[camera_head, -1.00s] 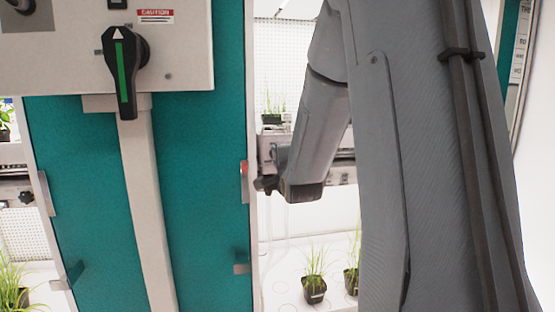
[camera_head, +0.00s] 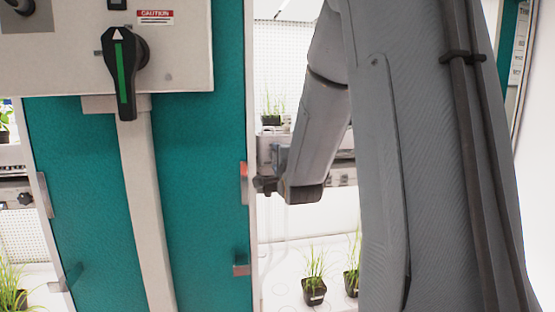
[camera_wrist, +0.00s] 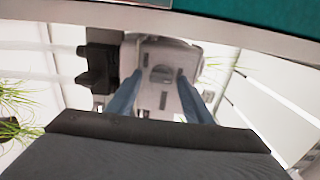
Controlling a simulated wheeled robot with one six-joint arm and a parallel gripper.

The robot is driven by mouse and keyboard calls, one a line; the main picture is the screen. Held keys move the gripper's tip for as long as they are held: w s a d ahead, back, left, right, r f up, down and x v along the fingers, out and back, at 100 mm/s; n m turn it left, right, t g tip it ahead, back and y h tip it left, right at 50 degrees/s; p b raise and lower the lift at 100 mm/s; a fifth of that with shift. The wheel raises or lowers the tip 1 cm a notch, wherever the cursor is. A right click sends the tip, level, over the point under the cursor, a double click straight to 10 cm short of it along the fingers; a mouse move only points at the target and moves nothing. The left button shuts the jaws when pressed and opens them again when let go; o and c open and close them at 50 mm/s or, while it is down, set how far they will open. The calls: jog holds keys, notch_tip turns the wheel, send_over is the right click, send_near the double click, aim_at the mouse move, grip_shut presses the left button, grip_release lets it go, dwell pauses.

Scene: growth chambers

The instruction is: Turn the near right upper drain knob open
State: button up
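In the wrist view my gripper (camera_wrist: 159,76) shows two blue fingers set apart, with a light grey slotted body (camera_wrist: 162,88) seen between and beyond them. Nothing is visibly clamped. A black knob-like part (camera_wrist: 98,66) stands left of the fingers, apart from them. In the head view a small dark knob (camera_head: 265,184) sits at the right edge of the teal panel, beside the lower end of my arm. My arm hides much of the shelf there, and the fingers cannot be made out. I cannot tell for certain which of these is the named knob.
A teal panel (camera_head: 208,190) with a black, green-striped switch handle (camera_head: 124,75) fills the left. Potted grass plants (camera_head: 314,285) stand on the white lower shelf. Another dark knob (camera_head: 25,198) shows at far left. Grass (camera_wrist: 12,115) hangs at the wrist view's left.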

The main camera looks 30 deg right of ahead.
jog(key=shift+s, duration=0.1)
jog(key=b+v, duration=0.1)
jog(key=v, duration=0.6)
jog(key=shift+s, duration=0.35)
jog(key=shift+a, duration=0.15)
